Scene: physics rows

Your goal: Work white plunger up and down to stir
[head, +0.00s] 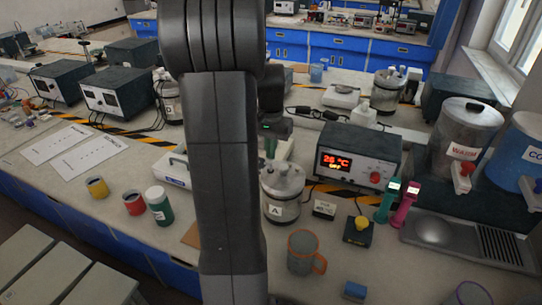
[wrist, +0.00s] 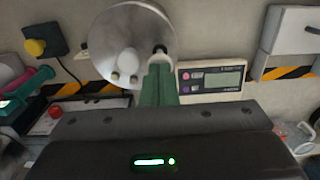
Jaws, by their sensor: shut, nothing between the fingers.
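The metal calorimeter labelled A (head: 282,209) stands upright on the bench right of my arm, and its round lid shows from above in the wrist view (wrist: 122,38). A small pale upright part (head: 283,169) on the lid may be the white plunger; I cannot tell for certain. In the wrist view a black knob and a pale piece show at the lid's edge, right at my fingertips. My gripper (wrist: 159,68) has green fingers, shut together and empty, over the lid's edge. In the head view my arm hides part of it. Whether the fingers touch the plunger cannot be told.
A heater box reading 26 °C (head: 357,157) stands right of the calorimeter. An orange-rimmed mug (head: 304,253) and a yellow-button switch (head: 358,231) are in front. Paint-like jars (head: 159,205) stand to the left.

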